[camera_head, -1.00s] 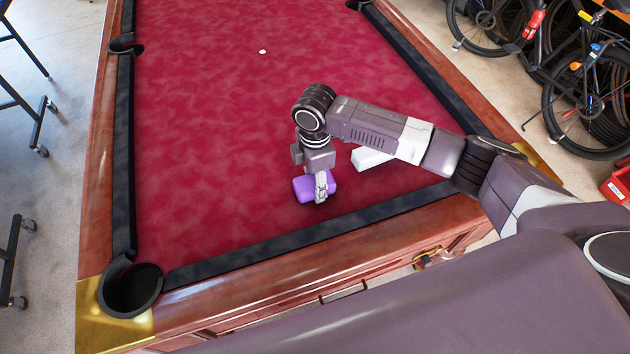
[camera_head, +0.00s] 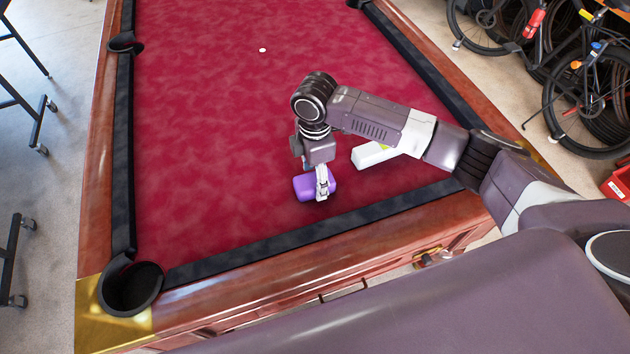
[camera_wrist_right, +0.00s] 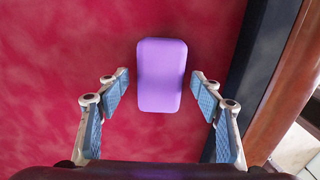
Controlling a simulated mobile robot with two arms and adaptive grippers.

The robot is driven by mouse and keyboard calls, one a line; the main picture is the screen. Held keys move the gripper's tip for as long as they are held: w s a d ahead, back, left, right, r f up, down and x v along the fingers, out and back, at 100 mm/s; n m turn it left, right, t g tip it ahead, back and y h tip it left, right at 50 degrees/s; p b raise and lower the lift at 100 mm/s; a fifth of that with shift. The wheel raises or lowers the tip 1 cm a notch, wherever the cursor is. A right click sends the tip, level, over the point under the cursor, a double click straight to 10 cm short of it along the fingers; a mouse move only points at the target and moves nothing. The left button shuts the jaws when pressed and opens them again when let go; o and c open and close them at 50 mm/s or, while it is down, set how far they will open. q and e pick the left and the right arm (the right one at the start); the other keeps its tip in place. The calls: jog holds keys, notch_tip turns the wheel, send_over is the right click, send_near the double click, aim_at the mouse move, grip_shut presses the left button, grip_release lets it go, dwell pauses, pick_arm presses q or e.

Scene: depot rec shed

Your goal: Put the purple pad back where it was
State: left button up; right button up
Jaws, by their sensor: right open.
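The purple pad (camera_head: 304,187) lies on the red cloth of the pool table, near its front edge. In the right wrist view the purple pad (camera_wrist_right: 161,75) lies ahead of and between the fingers, with red cloth showing on both sides of it. My right gripper (camera_head: 323,190) is just above the pad and hides its right part in the head view. In the wrist view my right gripper (camera_wrist_right: 162,86) is open, its two blue-padded fingers apart and not touching the pad. My left gripper is not in view.
A white block (camera_head: 368,156) with a bit of yellow-green lies right of the pad, partly behind my right arm. The dark cushion (camera_head: 320,229) and wooden rail run along the front. A small white ball (camera_head: 262,50) lies far off. The cloth left of the pad is clear.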

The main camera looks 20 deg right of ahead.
aim_at(315, 180)
notch_tip(315, 180, up, 10)
jog(key=b, duration=0.1)
jog(key=shift+r, duration=0.15)
dwell(0.5)
